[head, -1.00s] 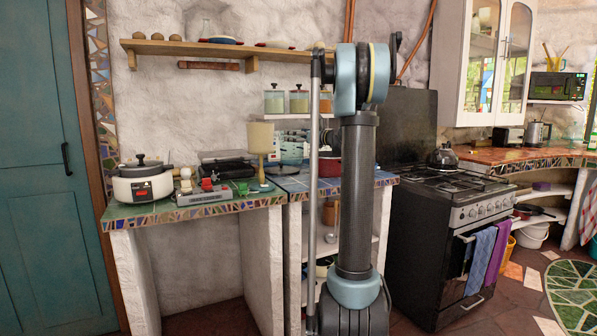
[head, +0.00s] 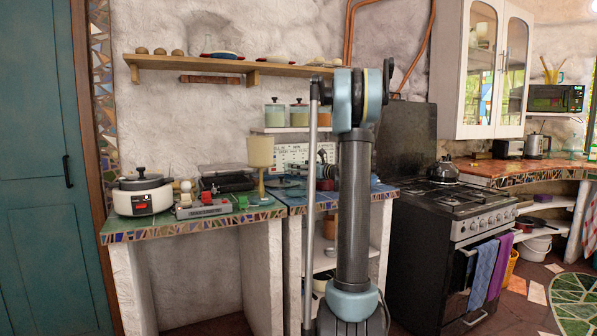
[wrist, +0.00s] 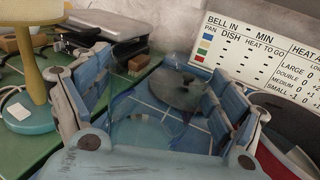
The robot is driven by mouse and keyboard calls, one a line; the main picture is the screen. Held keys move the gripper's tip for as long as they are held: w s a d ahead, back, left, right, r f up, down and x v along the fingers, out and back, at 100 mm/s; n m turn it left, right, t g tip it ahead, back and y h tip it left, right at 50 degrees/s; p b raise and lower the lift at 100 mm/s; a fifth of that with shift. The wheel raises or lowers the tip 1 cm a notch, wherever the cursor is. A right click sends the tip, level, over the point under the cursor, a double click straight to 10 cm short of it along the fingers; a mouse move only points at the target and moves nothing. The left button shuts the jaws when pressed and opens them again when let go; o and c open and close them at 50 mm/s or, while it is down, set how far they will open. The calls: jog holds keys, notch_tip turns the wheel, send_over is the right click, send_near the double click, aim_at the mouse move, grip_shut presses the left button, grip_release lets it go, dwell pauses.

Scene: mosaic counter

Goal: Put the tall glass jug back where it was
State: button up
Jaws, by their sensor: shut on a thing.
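The tall glass jug (wrist: 140,128) is clear and faint in the wrist view, with bluish edges. It sits between the blue-padded fingers of my gripper (wrist: 155,82), which is shut on it. Behind it, a flat grey disc (wrist: 185,90) lies on the blue-tiled counter (wrist: 215,128). In the head view my gripper (head: 323,160) is small, partly hidden by my arm, over the blue-tiled part of the counter. The jug is hard to make out there. I cannot tell whether its base touches the tiles.
A lamp (head: 260,152) stands just left of my gripper; its turquoise base (wrist: 28,112) shows close in the wrist view. A lettered sign (wrist: 265,62) leans behind. A rice cooker (head: 142,193) and scale-like device (head: 203,207) stand left. The stove (head: 455,200) is right.

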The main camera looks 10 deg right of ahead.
jog(key=o, duration=1.5)
